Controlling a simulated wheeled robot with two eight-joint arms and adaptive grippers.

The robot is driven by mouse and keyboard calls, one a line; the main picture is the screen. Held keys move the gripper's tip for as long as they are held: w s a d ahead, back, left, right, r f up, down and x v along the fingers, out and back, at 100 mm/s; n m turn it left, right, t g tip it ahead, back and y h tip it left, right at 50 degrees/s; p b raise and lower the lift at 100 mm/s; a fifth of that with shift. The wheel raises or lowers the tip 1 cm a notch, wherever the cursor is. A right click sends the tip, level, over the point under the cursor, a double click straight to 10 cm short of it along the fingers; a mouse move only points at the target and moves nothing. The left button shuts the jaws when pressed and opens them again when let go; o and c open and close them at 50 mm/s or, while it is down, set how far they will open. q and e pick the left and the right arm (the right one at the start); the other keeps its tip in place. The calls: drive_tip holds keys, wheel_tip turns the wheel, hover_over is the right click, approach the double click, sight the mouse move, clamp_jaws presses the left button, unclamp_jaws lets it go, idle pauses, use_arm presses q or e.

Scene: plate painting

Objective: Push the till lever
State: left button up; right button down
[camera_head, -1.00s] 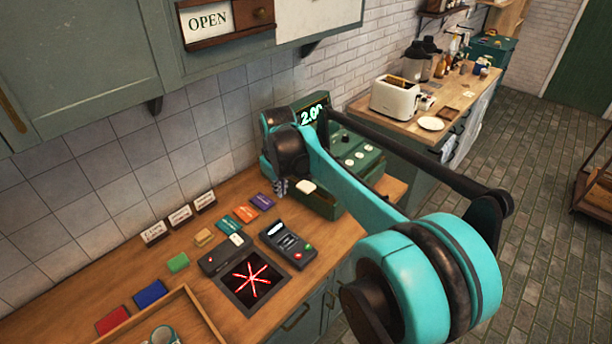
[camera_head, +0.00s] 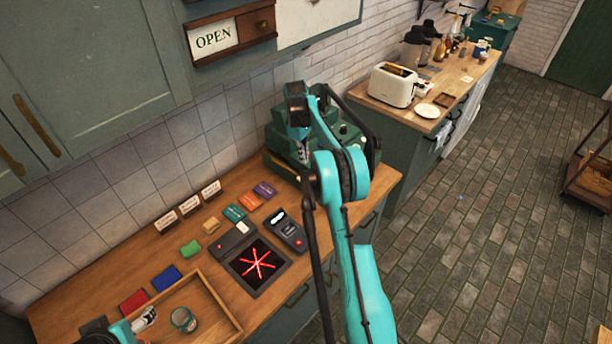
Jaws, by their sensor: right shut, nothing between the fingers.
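The green till (camera_head: 283,147) stands at the back end of the wooden counter, against the tiled wall. My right arm reaches across in front of it and covers much of its front and its display. My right gripper (camera_head: 303,154) points down at the till's front, shut and empty. I cannot tell whether it touches the till. The till lever cannot be made out behind the arm. My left gripper (camera_head: 145,318) shows at the lower left edge, over the wooden tray; its jaw state is unclear.
A card reader (camera_head: 287,231) and a dark pad with a red star (camera_head: 257,265) lie before the till. Coloured blocks and cards line the counter. A cup (camera_head: 183,319) stands in the wooden tray (camera_head: 215,304). A toaster (camera_head: 391,86) stands on the far counter.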

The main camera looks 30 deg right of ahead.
sight(305, 178)
drive_tip(key=shift+f, duration=0.1)
drive_tip(key=shift+s+d+f+b, duration=0.15)
drive_tip(key=shift+f+b, duration=0.75)
drive_tip(key=shift+f, duration=0.8)
drive_tip(key=shift+s+f+b, duration=0.15)
drive_tip(key=shift+f+b, duration=0.7)
drive_tip(key=shift+f, duration=0.85)
